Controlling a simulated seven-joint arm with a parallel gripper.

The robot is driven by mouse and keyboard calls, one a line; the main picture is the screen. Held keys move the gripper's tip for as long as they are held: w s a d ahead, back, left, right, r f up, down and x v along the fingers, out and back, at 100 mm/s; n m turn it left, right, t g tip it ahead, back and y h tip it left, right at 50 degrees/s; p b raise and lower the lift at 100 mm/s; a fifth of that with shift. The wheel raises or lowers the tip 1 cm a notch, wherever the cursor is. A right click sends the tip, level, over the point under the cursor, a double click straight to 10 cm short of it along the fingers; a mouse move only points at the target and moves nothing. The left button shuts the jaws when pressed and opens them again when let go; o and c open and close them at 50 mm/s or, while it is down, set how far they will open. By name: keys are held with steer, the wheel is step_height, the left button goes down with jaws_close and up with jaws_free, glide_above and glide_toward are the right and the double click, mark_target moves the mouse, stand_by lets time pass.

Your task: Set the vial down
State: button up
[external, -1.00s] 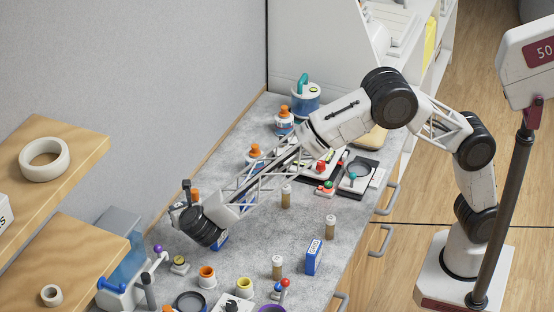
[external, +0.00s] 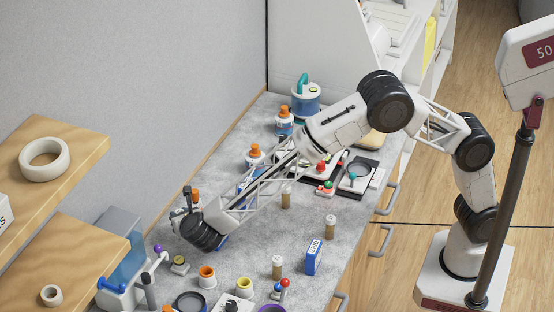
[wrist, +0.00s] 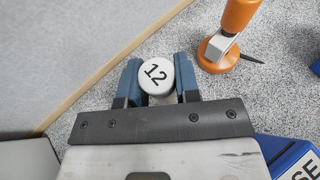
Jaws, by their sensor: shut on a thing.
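In the wrist view, the vial (wrist: 156,75) shows its round white cap, marked 12. The blue fingers of my gripper (wrist: 158,82) are shut on it, one on each side. The vial's body is hidden below the cap, so I cannot tell whether its bottom touches the speckled grey bench top (wrist: 95,105). In the external view, my wrist is low over the left part of the bench, near the wall, and it hides the fingers and the held vial.
In the wrist view, an orange-based object (wrist: 217,54) stands right of the vial and a blue box (wrist: 298,160) is at the lower right. Other vials (external: 286,197) (external: 330,227) (external: 277,267) stand on the bench. An orange cup (external: 207,277) is in front of my wrist.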

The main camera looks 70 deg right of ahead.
steer(key=shift+f, duration=0.1)
steer(key=o, duration=0.9)
steer(key=shift+r, duration=0.65)
steer(key=v, duration=1.2)
steer(key=shift+f, duration=0.15)
